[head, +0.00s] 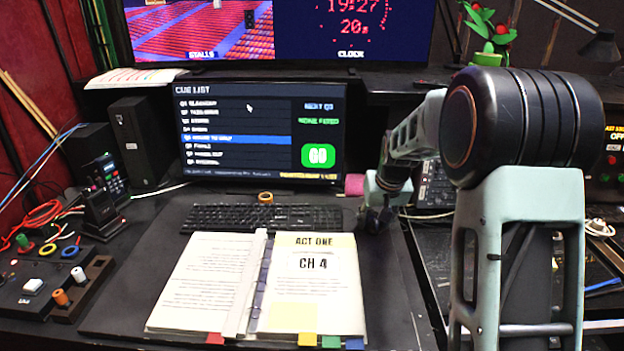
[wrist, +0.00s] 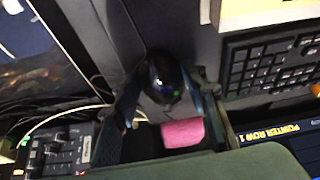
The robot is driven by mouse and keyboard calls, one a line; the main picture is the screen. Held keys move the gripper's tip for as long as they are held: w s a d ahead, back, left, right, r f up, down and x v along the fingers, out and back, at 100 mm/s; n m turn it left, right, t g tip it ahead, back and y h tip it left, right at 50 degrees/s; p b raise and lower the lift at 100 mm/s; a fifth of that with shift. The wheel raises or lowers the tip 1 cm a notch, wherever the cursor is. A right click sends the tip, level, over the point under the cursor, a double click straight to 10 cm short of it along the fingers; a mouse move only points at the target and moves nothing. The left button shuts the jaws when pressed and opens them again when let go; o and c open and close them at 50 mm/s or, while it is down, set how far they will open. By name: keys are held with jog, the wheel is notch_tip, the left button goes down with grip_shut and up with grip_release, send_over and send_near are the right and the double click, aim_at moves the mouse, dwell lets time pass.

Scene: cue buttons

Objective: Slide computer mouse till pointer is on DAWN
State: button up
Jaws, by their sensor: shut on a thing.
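The black computer mouse (wrist: 164,78) lies on the dark desk surface between the two fingers of my gripper (wrist: 170,90) in the wrist view. The gripper is shut on the mouse's sides. In the head view my gripper (head: 375,212) is right of the keyboard, and the mouse is mostly hidden by it. The cue list screen (head: 262,132) stands behind the keyboard. Its white pointer (head: 250,108) is in the upper part of the list, above the blue highlighted row (head: 225,140).
The keyboard (head: 262,218) is just left of my gripper. An open script binder (head: 205,283) lies in front. A pink block (wrist: 182,132) is close to the mouse in the wrist view. A slider panel (wrist: 55,150) and cables are at the left there.

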jog(key=shift+s, duration=0.45)
jog(key=shift+s+d+b, duration=0.1)
jog(key=shift+s+b, duration=0.45)
jog(key=shift+s, duration=0.35)
dwell(0.6)
jog(key=o, duration=0.8)
notch_tip(320, 180, up, 8)
jog(key=p, duration=0.5)
